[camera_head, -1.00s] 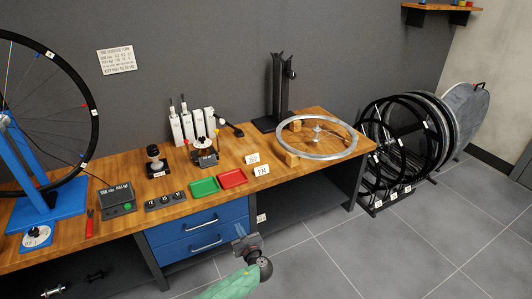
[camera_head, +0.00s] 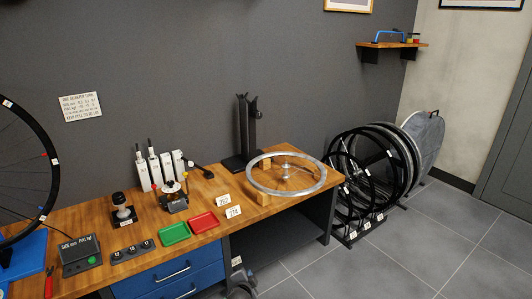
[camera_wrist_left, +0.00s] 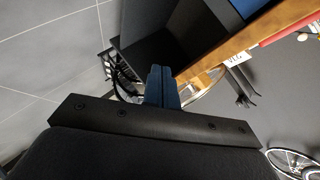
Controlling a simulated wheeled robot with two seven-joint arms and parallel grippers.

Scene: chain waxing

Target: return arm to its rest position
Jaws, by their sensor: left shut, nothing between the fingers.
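My left gripper (camera_head: 241,279) shows at the bottom edge of the head view, in front of the bench and below its top. In the left wrist view its two blue-grey fingers (camera_wrist_left: 163,88) are together, with nothing between them. It is apart from the bench, with floor tiles beside it. My right gripper is in neither view.
The wooden bench (camera_head: 205,248) carries a green tray (camera_head: 174,233), a red tray (camera_head: 203,222), a wheel rim (camera_head: 307,190) on wooden blocks and a black stand (camera_head: 247,135). Black wheels (camera_head: 338,185) stand in a floor rack. The tiled floor (camera_head: 420,255) at right is clear.

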